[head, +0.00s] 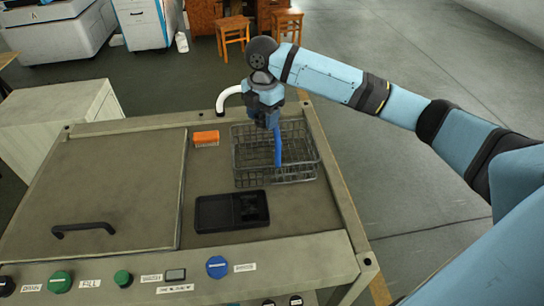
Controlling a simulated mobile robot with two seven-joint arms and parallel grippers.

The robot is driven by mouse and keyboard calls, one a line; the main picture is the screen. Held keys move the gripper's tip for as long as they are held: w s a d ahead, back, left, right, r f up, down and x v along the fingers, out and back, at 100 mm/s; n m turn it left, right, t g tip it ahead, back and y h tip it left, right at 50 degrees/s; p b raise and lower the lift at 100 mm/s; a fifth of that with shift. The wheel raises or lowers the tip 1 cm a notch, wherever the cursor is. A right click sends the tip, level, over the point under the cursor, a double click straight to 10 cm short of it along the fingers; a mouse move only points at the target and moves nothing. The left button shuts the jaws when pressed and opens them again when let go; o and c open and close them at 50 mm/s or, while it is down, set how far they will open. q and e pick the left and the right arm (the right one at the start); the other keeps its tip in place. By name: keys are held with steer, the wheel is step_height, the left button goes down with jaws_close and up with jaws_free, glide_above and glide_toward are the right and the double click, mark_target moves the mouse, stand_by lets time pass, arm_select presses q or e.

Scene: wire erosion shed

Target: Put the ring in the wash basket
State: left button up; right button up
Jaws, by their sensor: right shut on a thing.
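The wash basket (249,182) is a grey wire basket on the right part of the bench top. My right gripper (272,124) points down over the basket from the back. It is shut on a narrow, upright bright blue thing, which seems to be the ring (278,148) seen edge-on. The blue thing hangs in front of the basket's wire mesh, within its outline. I cannot tell whether its lower end is below the rim or touches the wires. My left gripper is not in view.
A black two-part tray (217,214) lies in front of the basket. An orange brush (206,138) lies to its left. A white curved spout (226,97) stands behind it. A lid with a black handle (84,229) covers the left. Buttons line the front panel (200,275).

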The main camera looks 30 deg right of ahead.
steer(key=m, duration=0.1)
glide_above(292, 158)
step_height(292, 158, down, 19)
steer(key=shift+f+p, duration=0.15)
steer(key=shift+p, duration=0.7)
steer(key=shift+f, duration=0.2)
steer(key=o, duration=1)
steer(key=shift+o, duration=0.2)
steer(key=shift+r, duration=0.15)
step_height(292, 158, up, 12)
steer(key=shift+b, duration=0.45)
